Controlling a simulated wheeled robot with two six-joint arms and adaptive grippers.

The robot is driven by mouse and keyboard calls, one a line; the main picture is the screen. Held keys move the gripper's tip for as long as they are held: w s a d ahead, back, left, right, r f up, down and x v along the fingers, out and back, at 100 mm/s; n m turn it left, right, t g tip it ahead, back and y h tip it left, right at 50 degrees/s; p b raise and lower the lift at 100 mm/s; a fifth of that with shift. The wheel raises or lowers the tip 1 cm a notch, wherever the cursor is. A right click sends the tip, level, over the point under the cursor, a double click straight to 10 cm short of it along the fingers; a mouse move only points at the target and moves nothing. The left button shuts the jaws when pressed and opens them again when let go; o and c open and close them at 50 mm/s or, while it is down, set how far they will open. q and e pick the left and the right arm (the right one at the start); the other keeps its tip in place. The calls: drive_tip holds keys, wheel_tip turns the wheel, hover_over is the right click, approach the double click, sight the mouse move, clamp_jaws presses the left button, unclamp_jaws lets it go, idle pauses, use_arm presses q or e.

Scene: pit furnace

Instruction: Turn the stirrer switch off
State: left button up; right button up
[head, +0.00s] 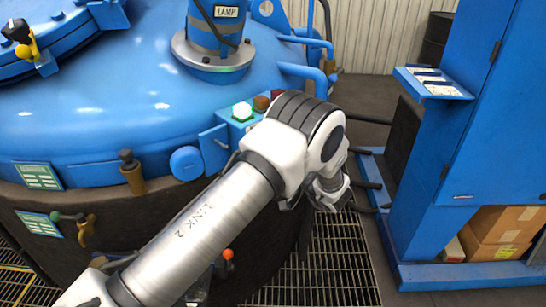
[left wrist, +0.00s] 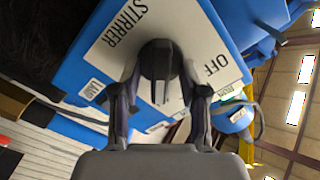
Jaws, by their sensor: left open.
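The stirrer switch fills the upper middle of the left wrist view. Its dark knob (left wrist: 160,58) sits on a white plate (left wrist: 112,52) marked STIRRER and OFF, on a blue box (left wrist: 217,35). My left gripper (left wrist: 162,92) is open, with one finger on each side of the knob. I cannot tell whether the fingers touch it, or which way the knob points. In the head view my left arm reaches across the middle and its wrist hides the switch; the fingers do not show clearly there. My right gripper is not in view.
A blue cabinet (head: 490,120) stands at the right with cardboard boxes (head: 500,228) low down. Floor grating (head: 335,265) lies below the arm.

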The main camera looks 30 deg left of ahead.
use_arm(q)
clamp_jaws()
drive_tip(key=shift+s+n+b, duration=0.15)
drive_tip(key=shift+n+b, duration=1.8)
drive_tip(key=shift+n, duration=2.55)
drive_tip(key=shift+s+n+b, duration=0.1)
drive_tip(key=shift+n+b, duration=1.85)
drive_tip(key=shift+n, duration=2.55)
unclamp_jaws()
